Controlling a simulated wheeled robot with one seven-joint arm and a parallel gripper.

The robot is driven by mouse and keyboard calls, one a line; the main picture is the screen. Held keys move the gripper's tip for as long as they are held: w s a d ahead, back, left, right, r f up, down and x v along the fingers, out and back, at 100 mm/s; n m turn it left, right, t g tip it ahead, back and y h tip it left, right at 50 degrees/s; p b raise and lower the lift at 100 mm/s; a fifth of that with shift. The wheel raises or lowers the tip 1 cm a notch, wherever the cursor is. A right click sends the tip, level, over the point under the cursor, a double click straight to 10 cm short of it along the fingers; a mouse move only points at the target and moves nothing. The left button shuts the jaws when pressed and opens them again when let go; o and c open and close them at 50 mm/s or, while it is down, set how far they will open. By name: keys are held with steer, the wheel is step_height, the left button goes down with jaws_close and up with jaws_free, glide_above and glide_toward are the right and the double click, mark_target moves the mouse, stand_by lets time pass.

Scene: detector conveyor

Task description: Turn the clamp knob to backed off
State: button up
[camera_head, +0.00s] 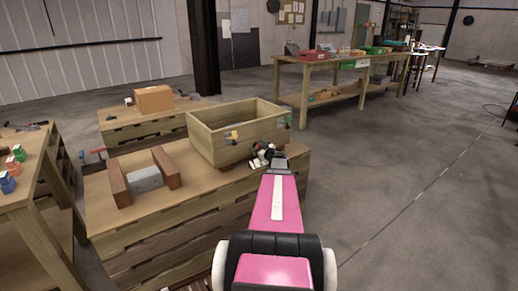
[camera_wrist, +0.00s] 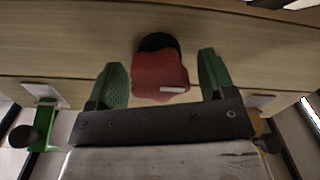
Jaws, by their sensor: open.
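The red clamp knob (camera_wrist: 163,74) shows in the middle of the wrist view, lobed, with a short white mark low on its right part and a dark round part behind it. It stands out from a pale wooden wall. My gripper (camera_wrist: 160,63) has its two green fingers apart, one on each side of the knob, with a visible gap at both sides. In the head view my gripper (camera_head: 264,155) is at the front right corner of an open wooden box (camera_head: 215,142). The knob cannot be made out clearly there.
A low wooden bench (camera_head: 185,205) carries the box and a grey block (camera_head: 144,179) between brown blocks. In the wrist view a green clamp (camera_wrist: 42,122) sits left and a yellow piece (camera_wrist: 262,130) right. Open floor lies right of my arm.

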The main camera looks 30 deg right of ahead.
steer(key=c, duration=0.9)
steer(key=shift+n, duration=0.3)
